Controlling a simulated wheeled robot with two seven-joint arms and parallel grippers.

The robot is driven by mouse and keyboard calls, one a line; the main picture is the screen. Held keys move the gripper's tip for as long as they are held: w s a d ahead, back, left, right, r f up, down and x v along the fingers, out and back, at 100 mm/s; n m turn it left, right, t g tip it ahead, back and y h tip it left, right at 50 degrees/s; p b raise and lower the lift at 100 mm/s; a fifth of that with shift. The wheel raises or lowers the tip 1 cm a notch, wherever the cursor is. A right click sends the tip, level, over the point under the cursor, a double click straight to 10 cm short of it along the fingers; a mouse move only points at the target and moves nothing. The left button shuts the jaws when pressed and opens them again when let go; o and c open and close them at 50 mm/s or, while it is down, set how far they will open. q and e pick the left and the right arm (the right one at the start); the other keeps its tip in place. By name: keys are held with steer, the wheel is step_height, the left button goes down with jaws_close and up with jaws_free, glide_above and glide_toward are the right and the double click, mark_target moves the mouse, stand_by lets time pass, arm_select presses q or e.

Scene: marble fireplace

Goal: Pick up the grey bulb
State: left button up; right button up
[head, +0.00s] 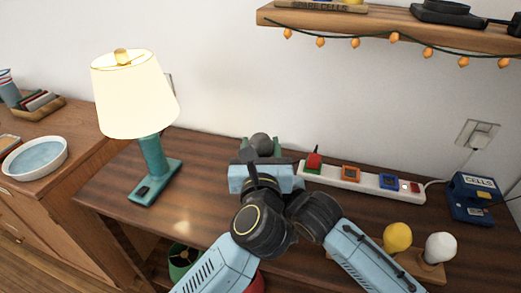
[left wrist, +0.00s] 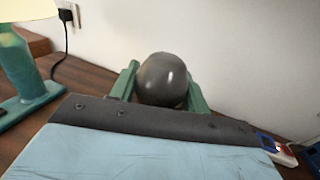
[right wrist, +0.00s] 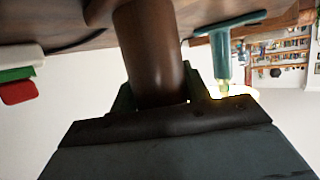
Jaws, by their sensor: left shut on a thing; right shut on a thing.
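The grey bulb (head: 261,142) shows as a dark, glossy ball at the middle of the desk. My left gripper (head: 262,150) has its green fingers on either side of it. In the left wrist view the bulb (left wrist: 163,78) sits between the fingers, and the gripper is shut on it. Its lower part is hidden by the gripper body. In the right wrist view, which is upside down, my right gripper (right wrist: 158,95) is shut on a brown cylinder (right wrist: 152,50) that meets the wooden surface. I cannot make out this cylinder in the head view.
A lit teal lamp (head: 150,155) stands left of the grippers. A white power strip (head: 340,177) lies close on the right. A yellow bulb (head: 397,237), a white bulb (head: 440,247) and a blue cells box (head: 470,197) are farther right. A shelf (head: 390,28) hangs above.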

arm_select(q)
steer(key=shift+c, duration=0.9)
step_height(320, 180, up, 10)
steer(key=shift+r, duration=0.1)
arm_select(e)
steer(key=o, duration=1.4)
